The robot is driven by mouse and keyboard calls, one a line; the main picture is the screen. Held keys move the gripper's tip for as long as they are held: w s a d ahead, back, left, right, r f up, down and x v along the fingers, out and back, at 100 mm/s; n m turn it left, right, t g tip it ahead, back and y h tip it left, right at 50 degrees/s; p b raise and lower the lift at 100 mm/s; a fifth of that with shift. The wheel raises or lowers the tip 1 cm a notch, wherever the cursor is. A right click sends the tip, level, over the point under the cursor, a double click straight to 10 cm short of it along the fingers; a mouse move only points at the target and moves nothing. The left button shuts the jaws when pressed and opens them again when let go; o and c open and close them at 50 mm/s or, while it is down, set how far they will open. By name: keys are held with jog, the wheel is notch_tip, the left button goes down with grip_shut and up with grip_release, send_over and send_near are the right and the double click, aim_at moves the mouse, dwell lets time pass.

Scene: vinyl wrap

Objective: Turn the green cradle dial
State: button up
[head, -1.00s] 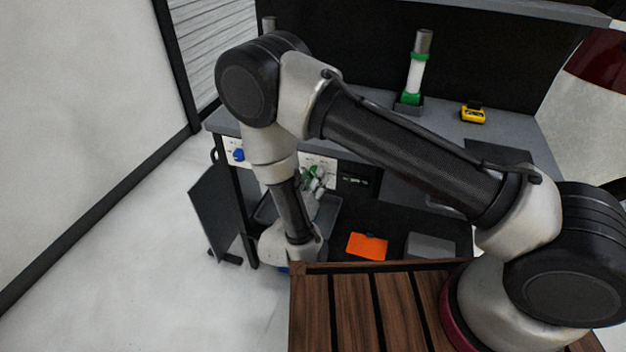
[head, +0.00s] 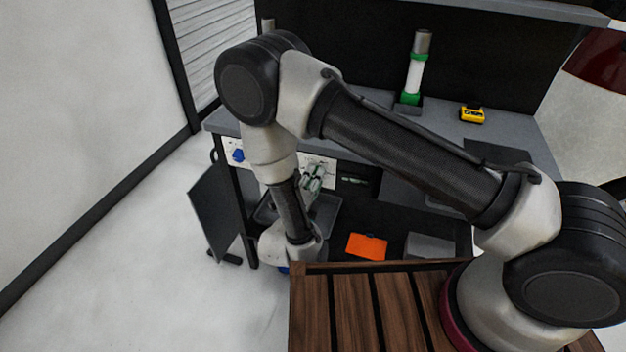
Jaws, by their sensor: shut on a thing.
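My gripper (head: 313,178) is at a white panel (head: 320,160) on the front of the grey workbench. It is shut on the green dial (head: 308,170), of which only small bits of green show between and beside the fingers. The dial's pointer and markings are too small and too covered to read. A white roll with green ends (head: 415,75) stands upright in a dark cradle on the bench top.
A blue dial (head: 238,155) sits on the panel's left part. A yellow device (head: 472,114) lies on the bench top. An orange thing (head: 367,246) and a grey box (head: 430,246) lie on the lower shelf. A dark panel (head: 215,210) stands left of the bench.

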aim_at(312, 152)
jog(key=shift+n, duration=0.8)
jog(key=o, duration=1)
jog(key=shift+o, duration=0.2)
notch_tip(312, 152, up, 10)
jog(key=shift+s, duration=0.1)
